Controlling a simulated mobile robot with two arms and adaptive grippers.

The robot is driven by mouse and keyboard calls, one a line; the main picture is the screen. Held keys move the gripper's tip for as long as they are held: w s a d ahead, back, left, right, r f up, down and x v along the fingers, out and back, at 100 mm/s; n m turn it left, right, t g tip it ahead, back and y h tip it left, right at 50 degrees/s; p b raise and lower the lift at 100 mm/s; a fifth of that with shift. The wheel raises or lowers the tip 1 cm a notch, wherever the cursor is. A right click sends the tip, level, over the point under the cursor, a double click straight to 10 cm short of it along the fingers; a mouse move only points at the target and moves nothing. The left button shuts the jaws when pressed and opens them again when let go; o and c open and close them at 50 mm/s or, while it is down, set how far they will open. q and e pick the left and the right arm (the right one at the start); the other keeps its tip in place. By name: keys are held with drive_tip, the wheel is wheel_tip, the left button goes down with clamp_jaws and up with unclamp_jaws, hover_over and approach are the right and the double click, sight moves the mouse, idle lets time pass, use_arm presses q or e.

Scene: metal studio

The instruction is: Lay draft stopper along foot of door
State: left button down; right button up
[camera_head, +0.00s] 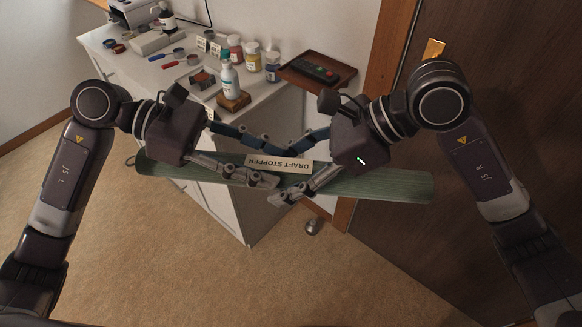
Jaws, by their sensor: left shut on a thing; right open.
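The draft stopper (390,186) is a long green roll with a pale "DRAFT STOPPER" label, held roughly level across the middle of the head view, above the floor. My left gripper (268,160) is shut on it near the label. My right gripper (285,172) is open, its fingers around the same middle stretch, close to the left fingertips. The fingers hide part of the roll. The dark brown door (405,225) stands at the right, behind my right arm. Part of its foot shows at the lower right.
A white cabinet (225,205) stands behind the stopper, with bottles, jars and tools on top. A wooden tray (295,74) with a black remote (318,71) is beside it. A small metal doorstop (312,227) is on the carpet (150,260). The carpet in front is clear.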

use_arm(q)
drive_tip(key=shift+r, duration=0.1)
use_arm(e)
clamp_jaws()
use_arm(q)
drive_tip(key=c, duration=1.1)
unclamp_jaws()
drive_tip(key=shift+c, duration=0.2)
use_arm(e)
drive_tip(key=shift+r, duration=0.1)
